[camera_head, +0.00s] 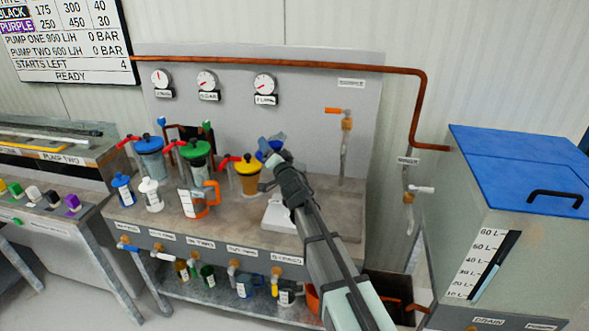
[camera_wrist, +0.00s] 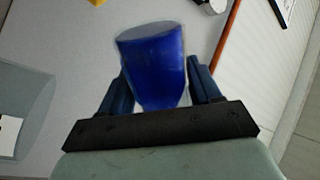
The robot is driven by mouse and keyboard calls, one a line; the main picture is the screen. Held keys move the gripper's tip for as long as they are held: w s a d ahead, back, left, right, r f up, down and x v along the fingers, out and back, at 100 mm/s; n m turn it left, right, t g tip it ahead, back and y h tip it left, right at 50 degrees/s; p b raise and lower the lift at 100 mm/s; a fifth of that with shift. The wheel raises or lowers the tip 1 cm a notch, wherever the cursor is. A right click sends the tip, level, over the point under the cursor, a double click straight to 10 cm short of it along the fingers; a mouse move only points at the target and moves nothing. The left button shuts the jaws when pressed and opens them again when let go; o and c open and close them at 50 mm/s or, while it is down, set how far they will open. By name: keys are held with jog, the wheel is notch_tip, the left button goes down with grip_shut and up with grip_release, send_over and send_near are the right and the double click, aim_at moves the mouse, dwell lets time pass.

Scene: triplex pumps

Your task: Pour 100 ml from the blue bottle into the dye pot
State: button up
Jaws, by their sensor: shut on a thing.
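My gripper (camera_head: 271,151) is raised over the right part of the grey bench and is shut on a blue container. In the wrist view the blue container (camera_wrist: 153,65) sits between the two dark blue fingers, tapering toward the palm, with a greyish oval end facing away. I cannot tell whether it is the task's blue bottle. A small bottle with a blue top (camera_head: 122,188) stands at the bench's left. Lidded pots stand along the bench: blue (camera_head: 150,158), green (camera_head: 197,160) and yellow (camera_head: 248,180). None is readably marked as the dye pot.
A white bottle (camera_head: 150,195) and a jug with an orange handle (camera_head: 194,203) stand at the front left. A white flat thing (camera_head: 279,214) lies under my arm. Gauges and a copper pipe (camera_head: 400,70) are behind; a blue-lidded tank (camera_head: 500,235) stands right.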

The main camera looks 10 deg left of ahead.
jog(key=shift+s+a+f+m+t+h, duration=0.1)
jog(key=shift+f+m+t+h, duration=0.05)
jog(key=shift+m, duration=0.6)
jog(key=shift+s+a+f+m+t+h, duration=0.1)
jog(key=shift+a+f+m+t, duration=0.1)
jog(key=shift+m, duration=0.5)
jog(key=shift+a+f+m+t+h, duration=0.1)
jog(key=shift+f+m+t+h, duration=0.05)
jog(key=shift+m, duration=0.6)
dwell(1.7)
jog(key=shift+r+m+t+h, duration=0.3)
jog(key=shift+r+m, duration=0.2)
jog(key=shift+m, duration=0.6)
dwell(0.8)
jog(key=shift+w+d+f+m+t+h+p, duration=0.15)
jog(key=shift+d+f+m, duration=0.1)
jog(key=shift+f+m, duration=0.35)
jog(key=shift+w+d+f+m+t+h+p, duration=0.15)
jog(key=shift+d+f+m, duration=0.2)
jog(key=shift+m, duration=0.35)
dwell(0.9)
